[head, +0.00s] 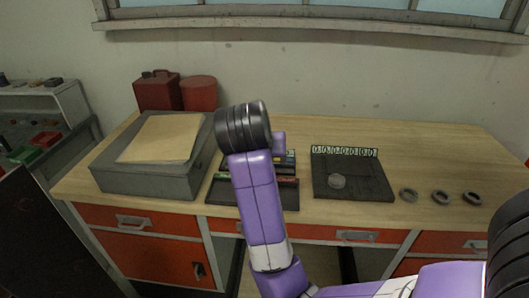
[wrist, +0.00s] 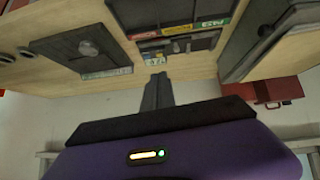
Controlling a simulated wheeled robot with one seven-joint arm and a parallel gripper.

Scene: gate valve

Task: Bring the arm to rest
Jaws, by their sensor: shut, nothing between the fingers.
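My purple arm (head: 255,198) rises from the bottom right in the head view and bends at a black joint (head: 243,127) in front of the workbench. My gripper (wrist: 158,82) shows in the wrist view with its dark fingers together and nothing between them. In the head view the fingers are hidden behind the arm. The wrist view is turned upside down, with the bench at the top and the wall below. The fingers appear clear of everything on the bench.
The wooden bench (head: 430,150) holds a grey box (head: 150,182) with a tan top, red containers (head: 198,93), a dark tray with coloured labels (head: 283,196), a dark plate with a round knob (head: 338,181) and 3 grey rings (head: 440,197). A shelf (head: 60,100) stands at left.

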